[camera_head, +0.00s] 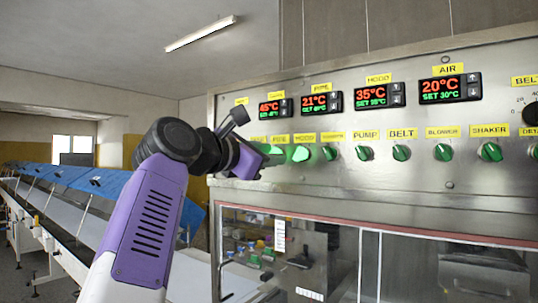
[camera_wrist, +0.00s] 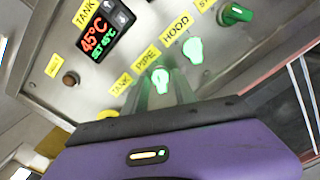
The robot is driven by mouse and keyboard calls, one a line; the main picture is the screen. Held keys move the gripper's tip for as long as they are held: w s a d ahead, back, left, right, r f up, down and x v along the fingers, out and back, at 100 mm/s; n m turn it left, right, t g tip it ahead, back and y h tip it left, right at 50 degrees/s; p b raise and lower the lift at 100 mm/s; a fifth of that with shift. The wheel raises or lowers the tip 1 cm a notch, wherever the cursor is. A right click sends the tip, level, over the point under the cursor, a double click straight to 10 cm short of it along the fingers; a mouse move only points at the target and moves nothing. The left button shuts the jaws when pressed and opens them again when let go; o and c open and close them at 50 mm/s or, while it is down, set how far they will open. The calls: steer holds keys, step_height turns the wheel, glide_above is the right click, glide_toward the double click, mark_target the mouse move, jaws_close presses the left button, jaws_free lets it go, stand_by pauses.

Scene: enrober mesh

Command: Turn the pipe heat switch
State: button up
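The pipe heat switch is a green knob, lit bright green, under the yellow PIPE label (camera_wrist: 146,60). In the wrist view the switch (camera_wrist: 160,80) shows just ahead of my gripper (camera_wrist: 164,88), whose grey fingers point at it and stand apart on either side. I cannot tell whether they touch it. In the head view my gripper (camera_head: 264,157) is at the panel, by the left end of the knob row, and partly hides the pipe switch (camera_head: 277,154). The pipe display (camera_head: 321,102) reads 21°C in red.
The lit hood switch (camera_wrist: 193,48) is close beside the pipe switch. An unlit green knob (camera_wrist: 236,14) is farther along the row. The tank knob is largely hidden by my gripper. Glass doors (camera_head: 410,265) lie below the panel; a blue-covered conveyor (camera_head: 75,180) stands left.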

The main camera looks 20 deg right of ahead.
steer(key=shift+a, duration=0.1)
steer(key=b+v, duration=0.2)
steer(key=v, duration=0.5)
steer(key=shift+s+a, duration=0.2)
steer(key=shift+s, duration=0.1)
